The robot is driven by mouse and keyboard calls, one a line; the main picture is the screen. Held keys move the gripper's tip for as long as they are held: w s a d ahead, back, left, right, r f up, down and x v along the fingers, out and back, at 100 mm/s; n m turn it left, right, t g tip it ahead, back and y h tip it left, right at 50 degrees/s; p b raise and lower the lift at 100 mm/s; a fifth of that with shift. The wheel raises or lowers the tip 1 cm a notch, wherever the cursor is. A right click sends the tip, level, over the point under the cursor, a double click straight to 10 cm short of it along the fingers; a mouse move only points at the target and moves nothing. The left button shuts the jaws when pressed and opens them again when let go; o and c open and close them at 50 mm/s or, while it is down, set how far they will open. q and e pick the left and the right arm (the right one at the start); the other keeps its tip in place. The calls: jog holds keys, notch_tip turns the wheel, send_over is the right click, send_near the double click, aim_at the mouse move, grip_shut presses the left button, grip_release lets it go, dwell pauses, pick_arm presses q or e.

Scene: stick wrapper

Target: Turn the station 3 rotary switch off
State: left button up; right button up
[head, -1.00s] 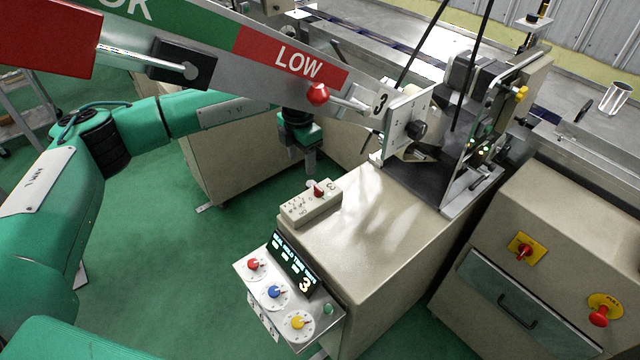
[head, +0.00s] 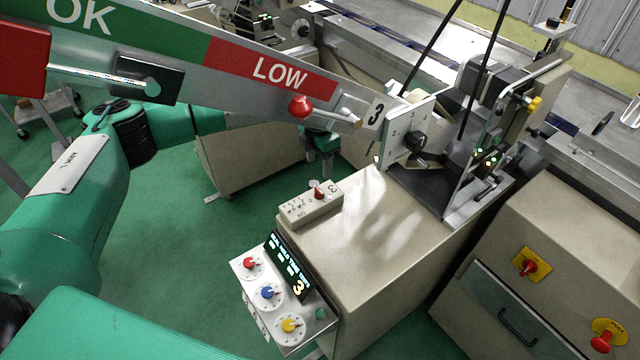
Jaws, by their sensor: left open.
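The station 3 rotary switch is a small beige box (head: 309,207) with a red knob (head: 318,192), on the back left edge of the beige cabinet top in the head view. Its top has small printed marks and a 3. My left gripper (head: 320,172) is just behind and above the knob, fingers pointing down and apart, with nothing seen between them. I cannot tell whether the fingers touch the knob. The slanted bar above hides part of my left wrist. My right gripper is not in view.
The slanted bar (head: 190,50) marked OK and LOW crosses the upper left, with a red ball (head: 301,106). A panel with red, blue and yellow knobs (head: 270,292) juts from the cabinet's front. A lever plate (head: 408,130) stands behind. Green floor lies left.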

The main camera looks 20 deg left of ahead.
aim_at(319, 190)
pick_arm(q)
notch_tip(319, 190, down, 9)
jog(key=shift+d+f+p, duration=0.1)
jog(key=shift+p, duration=0.8)
jog(key=shift+w+f, duration=0.1)
jog(key=shift+f, duration=0.25)
jog(key=shift+c, duration=0.2)
jog(key=c, duration=0.9)
jog(key=shift+c, duration=0.2)
